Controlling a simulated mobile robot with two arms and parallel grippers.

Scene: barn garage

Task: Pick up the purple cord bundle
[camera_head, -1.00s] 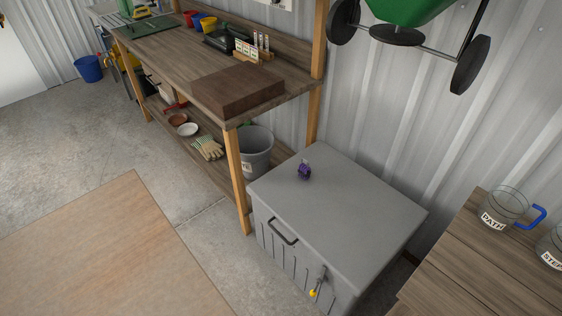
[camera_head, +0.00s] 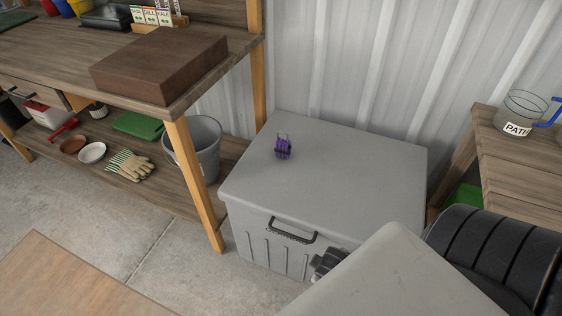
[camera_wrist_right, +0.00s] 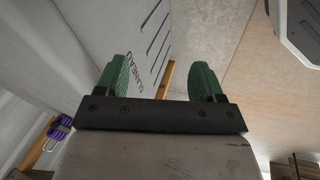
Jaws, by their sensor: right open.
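The purple cord bundle (camera_head: 283,149) sits upright on the lid of the grey storage box (camera_head: 345,170), left of the lid's middle, with a thin wire loop at its top. It also shows at the lower left edge of the right wrist view (camera_wrist_right: 59,128). My right gripper (camera_wrist_right: 160,80) has two green-padded fingers spread apart with nothing between them. The bundle is outside the fingers, to their left in that view. In the head view my right arm reaches in from the lower right and hides the box's front right part. My left gripper is in neither view.
A wooden workbench (camera_head: 60,55) with a dark brown block (camera_head: 160,65) stands left of the box, its post close to the box. A grey bucket (camera_head: 197,145) is under it. A wooden table (camera_head: 520,165) with a labelled jar (camera_head: 520,112) is at right. The lid around the bundle is clear.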

